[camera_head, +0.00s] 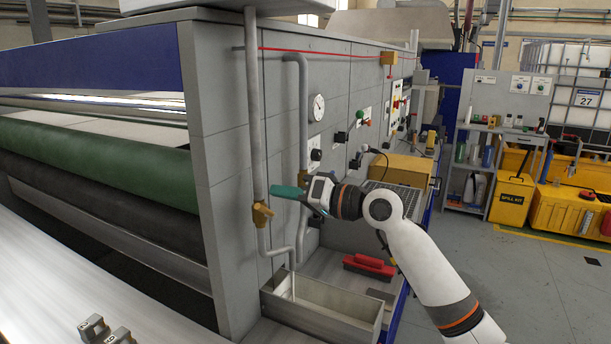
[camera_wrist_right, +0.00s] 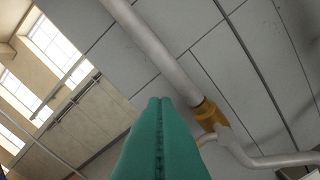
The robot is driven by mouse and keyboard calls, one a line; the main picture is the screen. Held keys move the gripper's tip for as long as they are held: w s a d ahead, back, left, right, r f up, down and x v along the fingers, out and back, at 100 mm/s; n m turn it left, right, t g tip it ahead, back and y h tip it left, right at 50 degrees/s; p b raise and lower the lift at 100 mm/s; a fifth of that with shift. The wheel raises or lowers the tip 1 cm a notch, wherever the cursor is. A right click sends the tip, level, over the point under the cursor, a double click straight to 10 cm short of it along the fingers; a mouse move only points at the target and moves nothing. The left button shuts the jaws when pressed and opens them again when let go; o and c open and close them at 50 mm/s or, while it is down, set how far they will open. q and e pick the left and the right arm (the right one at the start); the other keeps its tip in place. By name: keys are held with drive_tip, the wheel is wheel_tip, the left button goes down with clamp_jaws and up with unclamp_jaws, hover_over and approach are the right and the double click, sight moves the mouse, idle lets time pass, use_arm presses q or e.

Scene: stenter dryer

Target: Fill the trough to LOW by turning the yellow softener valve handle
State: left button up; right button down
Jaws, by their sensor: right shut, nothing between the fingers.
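The yellow softener valve (camera_head: 262,214) sits on the grey vertical pipe at the machine's near corner. It also shows in the wrist view (camera_wrist_right: 208,115), right of my fingertips; its handle's angle is hard to tell. My right gripper (camera_head: 276,191) has teal fingers, shut and empty, pointing left, just above and right of the valve in the head view. In the wrist view the shut fingertips (camera_wrist_right: 159,101) appear apart from the valve. The grey trough (camera_head: 374,315) stands below, with a thin pipe coming down to it. Its fill level is not readable. My left gripper is not in view.
A red-handled brush (camera_head: 369,265) lies on the bench right of the trough. A second grey pipe (camera_head: 303,100), a gauge (camera_head: 318,107) and control knobs are on the panel behind. Open floor lies to the right.

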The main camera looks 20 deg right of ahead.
sight(267, 210)
drive_tip(key=shift+s+a+f, duration=0.45)
drive_tip(key=shift+a+f, duration=0.1)
drive_tip(key=shift+f, duration=0.2)
drive_tip(key=shift+s+a+f+n+b, duration=0.2)
drive_tip(key=shift+f+n+b, duration=0.1)
drive_tip(key=shift+n, duration=0.3)
drive_tip(key=shift+s+a+f+n+b, duration=0.3)
drive_tip(key=shift+f+n+b, duration=0.15)
drive_tip(key=shift+n+b, duration=0.4)
drive_tip(key=f+n+b, duration=0.1)
drive_tip(key=n, duration=0.1)
drive_tip(key=s+a+f+n+b, duration=0.1)
drive_tip(key=n, duration=0.1)
drive_tip(key=shift+s+a+f+b, duration=0.1)
drive_tip(key=shift+f+b, duration=0.15)
drive_tip(key=shift+b, duration=0.1)
drive_tip(key=shift+f, duration=0.15)
